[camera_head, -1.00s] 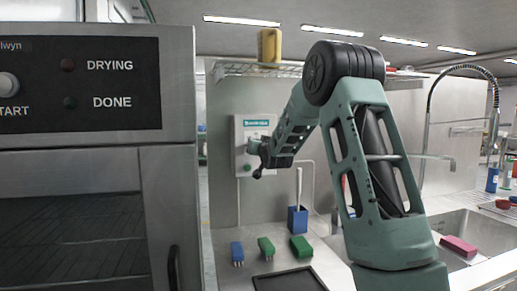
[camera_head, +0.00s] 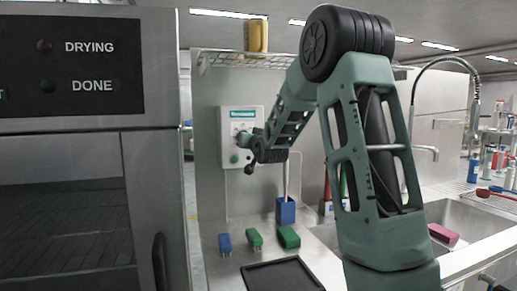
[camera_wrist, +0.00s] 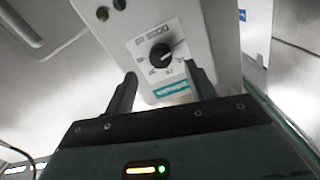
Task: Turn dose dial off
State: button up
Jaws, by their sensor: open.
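The dose dial (camera_wrist: 160,54) is a round black knob on the front of a white wall box (camera_head: 229,124) with a teal label. The wrist view shows the dial with a light pointer mark and printed marks around it. My gripper (camera_wrist: 158,88) is open, its two dark fingers spread below the dial in that view, one to each side. The fingers do not appear to touch the knob. In the head view my gripper (camera_head: 247,158) is in front of the box at its lower right, and the arm hides part of the box there.
Below are a blue brush (camera_head: 225,243), green brushes, a blue holder (camera_head: 286,211) and a black tray (camera_head: 282,276). A sink (camera_head: 470,222) is at the right. A steel machine (camera_head: 155,170) fills the left.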

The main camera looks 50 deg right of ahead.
jog(key=b+v, duration=0.2)
jog(key=v, duration=0.9)
jog(key=shift+s+a, duration=0.3)
jog(key=shift+f, duration=0.1)
